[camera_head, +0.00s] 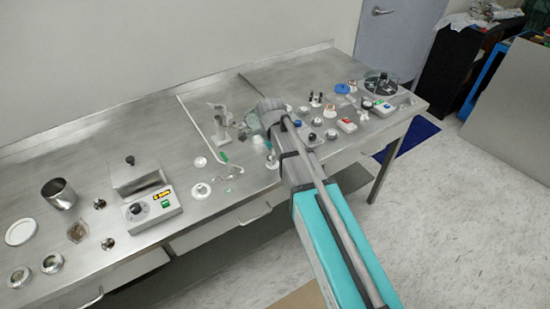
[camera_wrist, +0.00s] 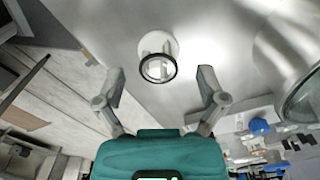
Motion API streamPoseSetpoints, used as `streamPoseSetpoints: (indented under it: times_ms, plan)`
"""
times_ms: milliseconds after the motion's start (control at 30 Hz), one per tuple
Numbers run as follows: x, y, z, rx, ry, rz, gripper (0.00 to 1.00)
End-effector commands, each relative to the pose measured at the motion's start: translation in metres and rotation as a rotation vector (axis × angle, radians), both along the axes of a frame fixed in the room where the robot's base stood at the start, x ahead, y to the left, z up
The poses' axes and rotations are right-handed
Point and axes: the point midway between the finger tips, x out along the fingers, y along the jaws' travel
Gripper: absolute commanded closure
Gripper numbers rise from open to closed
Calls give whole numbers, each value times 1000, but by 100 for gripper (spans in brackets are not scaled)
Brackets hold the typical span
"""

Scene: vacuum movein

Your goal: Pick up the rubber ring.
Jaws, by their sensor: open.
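A thin black ring (camera_wrist: 158,81), which looks like the rubber ring, shows in the wrist view around the near end of a pale fitting with a round white flange (camera_wrist: 172,43). My gripper (camera_wrist: 160,72) is open, with one finger to the left of the ring and one to the right. Nothing is between the fingers that they touch. How far the ring lies beyond the fingertips is hard to tell. In the head view, my arm reaches over the middle of the bench and hides part of this area; I cannot make out the ring there.
The metal bench (camera_head: 110,135) carries a metal cup (camera_head: 59,196), a control box (camera_head: 152,210) and a white disc (camera_head: 21,231) at left. Many small parts crowd its right end. A large shiny round vessel (camera_wrist: 300,95) is at right in the wrist view.

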Motion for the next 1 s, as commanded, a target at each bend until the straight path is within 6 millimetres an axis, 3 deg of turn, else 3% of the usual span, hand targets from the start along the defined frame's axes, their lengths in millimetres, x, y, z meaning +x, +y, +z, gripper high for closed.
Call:
streamPoseSetpoints:
  times_ms: [700,1000]
  plan:
    - [0,0,-4,0,0,0,10]
    - [0,0,-4,0,0,0,63]
